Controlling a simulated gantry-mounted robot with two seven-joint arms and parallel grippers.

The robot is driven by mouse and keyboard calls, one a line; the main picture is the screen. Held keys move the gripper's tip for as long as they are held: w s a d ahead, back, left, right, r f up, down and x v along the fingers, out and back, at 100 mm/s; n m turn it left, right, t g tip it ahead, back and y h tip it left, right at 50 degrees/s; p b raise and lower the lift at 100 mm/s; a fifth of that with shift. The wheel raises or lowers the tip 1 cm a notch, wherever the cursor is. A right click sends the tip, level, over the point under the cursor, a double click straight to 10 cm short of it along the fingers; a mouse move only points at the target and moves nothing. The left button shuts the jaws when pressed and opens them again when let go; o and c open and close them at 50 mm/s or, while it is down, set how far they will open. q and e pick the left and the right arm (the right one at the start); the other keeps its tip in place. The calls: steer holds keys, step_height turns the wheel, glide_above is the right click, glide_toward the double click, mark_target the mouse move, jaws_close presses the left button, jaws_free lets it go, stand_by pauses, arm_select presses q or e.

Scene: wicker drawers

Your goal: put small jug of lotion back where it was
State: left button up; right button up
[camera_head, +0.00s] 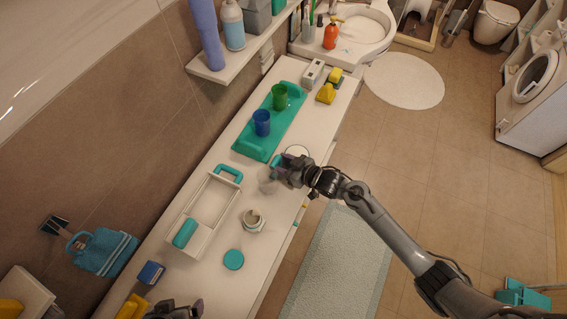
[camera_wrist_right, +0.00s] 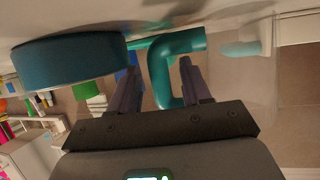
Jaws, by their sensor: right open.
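My right gripper (camera_head: 277,174) is low over the white counter, beside a small clear jug (camera_head: 266,180) that it partly hides. In the right wrist view, the two fingers of the gripper (camera_wrist_right: 160,82) are apart, with a bent teal handle (camera_wrist_right: 161,78) between them. A see-through body (camera_wrist_right: 238,85) shows right of the handle and looks like the jug. I cannot tell whether the fingers touch the handle. Dark parts of my left gripper (camera_head: 176,311) show at the bottom edge of the head view; its jaws are not clear.
A teal tray (camera_head: 250,146) with a blue cup (camera_head: 262,122) and a green cup (camera_head: 280,97) lies behind the gripper. A white caddy (camera_head: 184,210) with teal handles, an open jar (camera_head: 253,220) and a teal round lid (camera_head: 233,259) are nearer.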

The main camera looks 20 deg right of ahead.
steer(key=shift+s+d+r, duration=0.1)
steer(key=shift+s+r, duration=0.1)
steer(key=p+v, duration=0.1)
steer(key=v, duration=1)
steer(key=shift+s+d, duration=0.1)
steer(key=shift+s, duration=0.1)
steer(key=s+r+m+g+h, duration=0.1)
steer(key=s+m+g+h, duration=0.3)
steer(key=s, duration=1.7)
steer(key=g+h, duration=0.2)
steer(key=g, duration=0.2)
steer(key=shift+s+a+r+h, duration=0.3)
steer(key=shift+r+h, duration=0.05)
steer(key=shift+h, duration=0.05)
steer(key=shift+p, duration=0.3)
